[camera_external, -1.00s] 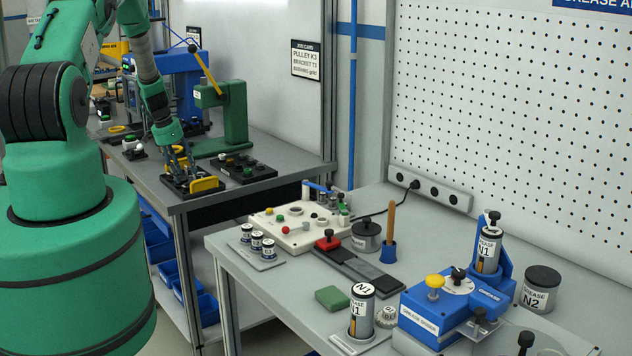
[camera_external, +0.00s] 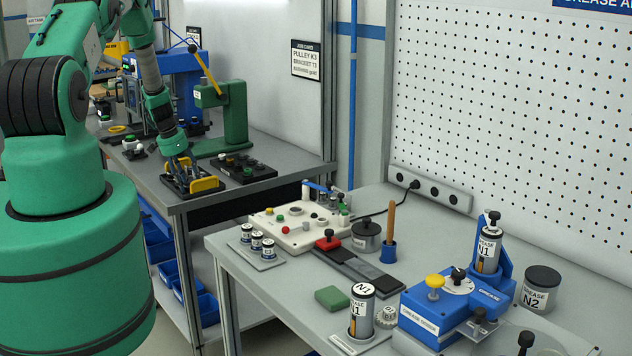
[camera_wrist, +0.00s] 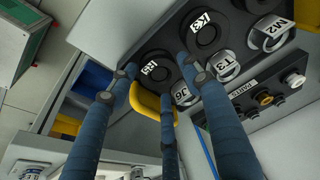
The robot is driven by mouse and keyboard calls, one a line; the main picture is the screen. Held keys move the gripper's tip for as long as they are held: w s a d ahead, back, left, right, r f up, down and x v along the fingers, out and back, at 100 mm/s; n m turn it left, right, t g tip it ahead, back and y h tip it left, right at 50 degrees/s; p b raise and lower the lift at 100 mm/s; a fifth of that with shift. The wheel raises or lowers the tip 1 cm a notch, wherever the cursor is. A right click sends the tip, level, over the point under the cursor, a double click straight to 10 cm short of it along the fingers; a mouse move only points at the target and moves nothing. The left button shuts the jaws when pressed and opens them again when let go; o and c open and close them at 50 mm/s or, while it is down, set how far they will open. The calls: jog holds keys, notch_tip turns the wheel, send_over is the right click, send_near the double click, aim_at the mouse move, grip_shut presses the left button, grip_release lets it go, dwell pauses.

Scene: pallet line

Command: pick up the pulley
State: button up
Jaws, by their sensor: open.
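In the wrist view, a black round pulley (camera_wrist: 207,31) with a white label, apparently K3, sits in a dark tray (camera_wrist: 143,39). A second black round part (camera_wrist: 158,68), its label hard to read, lies beside it at lower left. My gripper (camera_wrist: 160,78) is open, its blue fingers spread around and over the second part, with one fingertip near the K3 pulley. I cannot tell whether they touch. In the external view my gripper (camera_external: 179,172) is low over the tray near the table's front corner; the pulleys are mostly hidden there.
Light metal parts labelled J6 (camera_wrist: 184,95), T3 (camera_wrist: 222,68) and M2 (camera_wrist: 270,36) stand close by. A yellow handle (camera_external: 205,184) rises at the tray's edge. Another black tray (camera_external: 243,170) with small parts and a green press (camera_external: 234,115) stand nearby.

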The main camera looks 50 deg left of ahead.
aim_at(188, 186)
jog(key=shift+w+f, duration=0.15)
jog(key=shift+f, duration=0.45)
jog(key=c, duration=1)
jog(key=shift+r, duration=0.1)
jog(key=shift+r+b, duration=0.65)
jog(key=shift+r, duration=4.25)
